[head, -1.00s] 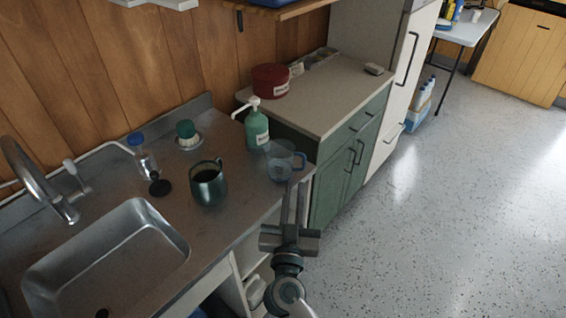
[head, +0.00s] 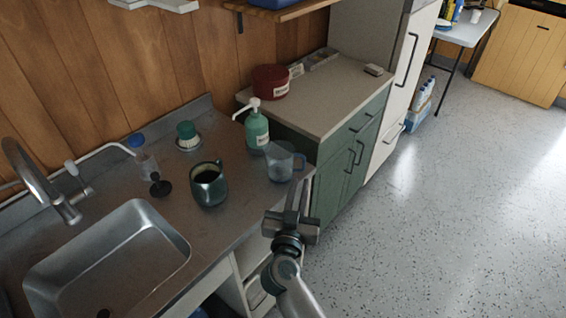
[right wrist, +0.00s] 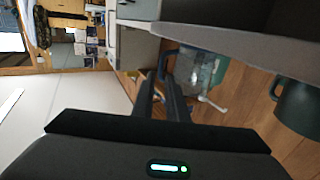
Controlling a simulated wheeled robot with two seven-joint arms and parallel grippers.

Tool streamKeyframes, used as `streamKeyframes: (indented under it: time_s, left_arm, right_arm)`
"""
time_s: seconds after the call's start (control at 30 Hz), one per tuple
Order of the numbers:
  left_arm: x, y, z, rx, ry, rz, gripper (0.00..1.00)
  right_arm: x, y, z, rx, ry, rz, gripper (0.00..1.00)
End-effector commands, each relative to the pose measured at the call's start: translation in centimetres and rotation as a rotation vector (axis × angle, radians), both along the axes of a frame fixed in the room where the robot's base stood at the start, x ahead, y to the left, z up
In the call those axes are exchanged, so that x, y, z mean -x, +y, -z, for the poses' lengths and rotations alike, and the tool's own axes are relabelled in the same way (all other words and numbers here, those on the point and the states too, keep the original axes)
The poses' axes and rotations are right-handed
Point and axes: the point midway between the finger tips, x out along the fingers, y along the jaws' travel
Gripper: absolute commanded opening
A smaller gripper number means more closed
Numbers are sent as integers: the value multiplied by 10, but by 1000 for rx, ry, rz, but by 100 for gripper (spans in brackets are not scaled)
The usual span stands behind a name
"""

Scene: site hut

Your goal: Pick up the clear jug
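The clear jug (head: 279,163) stands upright on the steel counter near its right end, its blue-grey handle turned to the right. In the right wrist view the jug (right wrist: 188,72) is just beyond my fingertips, with its handle nearest them. My right gripper (head: 300,186) is open and empty, its two fingers apart and pointing at the handle from the counter's front edge. Whether a fingertip touches the handle I cannot tell. My left gripper is in neither view.
A dark green mug (head: 209,186) stands left of the jug, and a green pump bottle (head: 257,128) close behind it. A black stopper-like piece (head: 160,186), a brush (head: 188,135) and the sink (head: 106,262) lie further left. A green cabinet (head: 345,150) adjoins on the right.

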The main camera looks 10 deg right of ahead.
Motion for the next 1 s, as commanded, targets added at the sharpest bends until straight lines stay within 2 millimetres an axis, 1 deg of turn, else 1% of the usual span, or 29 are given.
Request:
streamKeyframes:
  time_s: [0.03,0.2,0.3,0.43,0.6,0.9,1.0]
  left_arm:
    - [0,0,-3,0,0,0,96]
    - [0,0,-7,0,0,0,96]
    - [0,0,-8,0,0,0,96]
    - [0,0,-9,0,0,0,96]
    - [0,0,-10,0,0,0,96]
    - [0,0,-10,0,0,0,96]
    - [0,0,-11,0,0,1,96]
  right_arm:
    - [-10,-4,-3,2,-2,1,13]
    - [-38,-16,-2,1,-2,2,13]
    - [-54,-22,-2,1,-2,0,13]
    - [-68,-29,-1,1,-1,1,13]
    - [-76,-32,0,-1,1,1,13]
    - [-76,-32,0,-1,0,1,13]
    - [-79,-33,-1,-1,0,1,13]
